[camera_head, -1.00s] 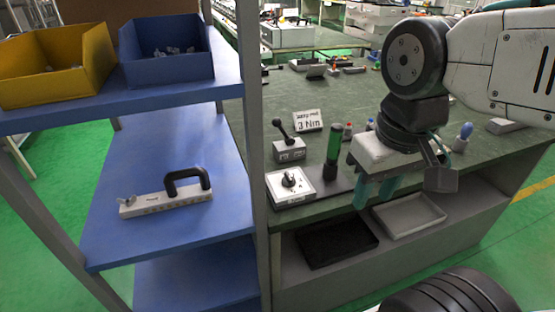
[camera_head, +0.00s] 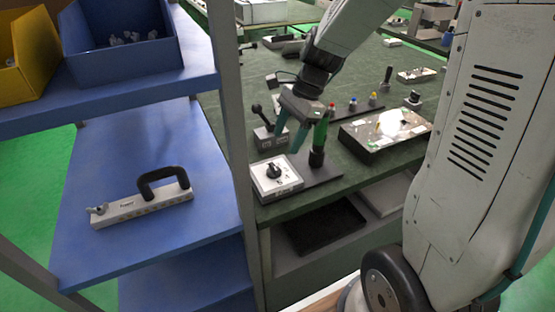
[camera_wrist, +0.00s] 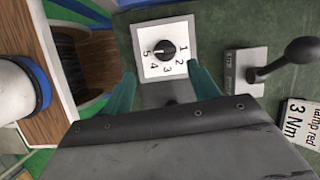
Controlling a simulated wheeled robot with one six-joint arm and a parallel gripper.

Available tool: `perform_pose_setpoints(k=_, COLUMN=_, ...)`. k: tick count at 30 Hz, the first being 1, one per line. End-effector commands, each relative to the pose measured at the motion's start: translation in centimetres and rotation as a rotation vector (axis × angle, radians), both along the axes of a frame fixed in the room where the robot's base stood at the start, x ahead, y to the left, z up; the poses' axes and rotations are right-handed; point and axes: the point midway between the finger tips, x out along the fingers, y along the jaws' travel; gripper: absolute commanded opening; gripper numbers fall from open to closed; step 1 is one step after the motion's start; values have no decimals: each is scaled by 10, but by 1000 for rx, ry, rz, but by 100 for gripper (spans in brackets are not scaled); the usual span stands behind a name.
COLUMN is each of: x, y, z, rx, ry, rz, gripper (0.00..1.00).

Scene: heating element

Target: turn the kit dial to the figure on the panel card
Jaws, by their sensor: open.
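The kit dial is a black round knob (camera_wrist: 164,48) on a white square plate (camera_wrist: 150,68) marked 1 to 5. In the head view the dial (camera_head: 273,170) sits at the bench's front left corner. A pale line shows on the knob; I cannot tell exactly which figure it meets. The card (camera_wrist: 303,120), at the right edge of the wrist view, reads "lamp red 3 Nm"; my arm seems to hide it in the head view. My gripper (camera_head: 289,143) is open and empty, teal fingers pointing down. In the wrist view its fingertips (camera_wrist: 160,72) frame the plate's lower part, apart from the knob.
A black lever on a grey box (camera_head: 265,137) stands behind the dial. A dark tray (camera_head: 385,130) lies farther right. A blue shelf (camera_head: 95,180) with its grey post stands left.

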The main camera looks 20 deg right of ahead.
Motion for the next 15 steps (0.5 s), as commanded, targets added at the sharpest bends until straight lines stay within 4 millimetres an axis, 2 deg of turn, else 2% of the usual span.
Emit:
perform_pose_setpoints(k=7, x=9, y=0, z=-22, rx=16, ry=32, rz=-76, gripper=60)
perform_pose_setpoints(k=15, x=8, y=16, z=-62, rx=14, ry=32, rz=-72, gripper=60)
